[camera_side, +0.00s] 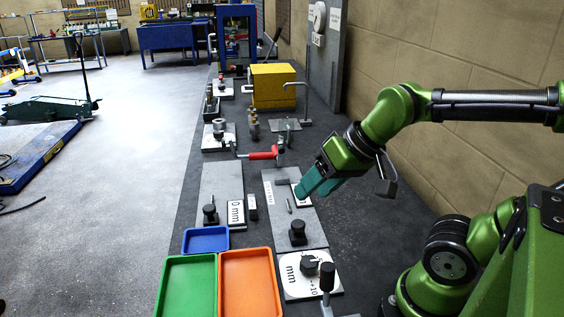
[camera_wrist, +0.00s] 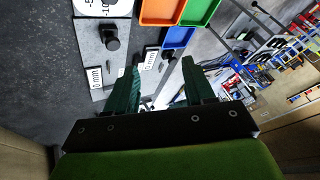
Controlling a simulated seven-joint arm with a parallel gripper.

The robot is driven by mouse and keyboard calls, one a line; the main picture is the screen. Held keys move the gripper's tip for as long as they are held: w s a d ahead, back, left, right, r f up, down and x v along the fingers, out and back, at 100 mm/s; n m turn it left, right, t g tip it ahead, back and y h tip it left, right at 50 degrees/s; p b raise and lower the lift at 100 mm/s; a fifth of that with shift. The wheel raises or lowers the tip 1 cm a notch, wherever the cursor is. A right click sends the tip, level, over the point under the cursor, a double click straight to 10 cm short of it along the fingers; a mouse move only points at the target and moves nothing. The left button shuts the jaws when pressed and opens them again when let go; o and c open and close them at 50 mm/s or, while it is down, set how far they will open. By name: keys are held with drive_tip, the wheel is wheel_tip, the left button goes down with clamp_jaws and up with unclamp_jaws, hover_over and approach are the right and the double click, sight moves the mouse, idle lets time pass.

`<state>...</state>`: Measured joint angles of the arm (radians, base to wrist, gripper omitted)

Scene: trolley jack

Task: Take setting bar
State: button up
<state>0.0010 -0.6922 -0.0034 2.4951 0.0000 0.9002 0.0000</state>
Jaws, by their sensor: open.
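My gripper (camera_side: 305,190) is open, with its teal fingers angled down over the far end of the right grey plate (camera_side: 309,232). In the wrist view, my gripper (camera_wrist: 161,66) shows its two fingers well apart with no object held between them. I cannot tell surely which piece is the setting bar. A short dark bar (camera_side: 284,182) lies across the right plate, left of my fingertips. A slim small pin (camera_side: 289,205) sits lower on that plate. My fingers partly hide the plate's far end.
A left grey plate (camera_side: 222,183) with a black knob lies beside the right one. Blue (camera_side: 206,239), green (camera_side: 187,290) and orange (camera_side: 247,285) trays stand at the front. A red-handled tool (camera_side: 264,155) and a yellow box (camera_side: 273,86) are farther back. The wall is on the right.

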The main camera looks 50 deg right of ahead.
drive_tip(key=w+d+f+m+g, duration=0.2)
drive_tip(key=w+d+g, duration=0.15)
drive_tip(key=w, duration=0.95)
drive_tip(key=m+g+h, duration=0.2)
drive_tip(key=m+g, duration=0.1)
hover_over(252, 200)
wheel_tip(252, 200, down, 3)
drive_tip(key=f, duration=1.1)
drive_tip(key=shift+s+a, duration=0.15)
drive_tip(key=shift+a, duration=0.25)
drive_tip(key=shift+d+f, duration=0.2)
drive_tip(key=shift+f, duration=1.25)
drive_tip(key=shift+d+f, duration=0.2)
drive_tip(key=shift+f, duration=1.25)
clamp_jaws()
drive_tip(key=shift+w+r, duration=0.1)
drive_tip(key=shift+w, duration=0.1)
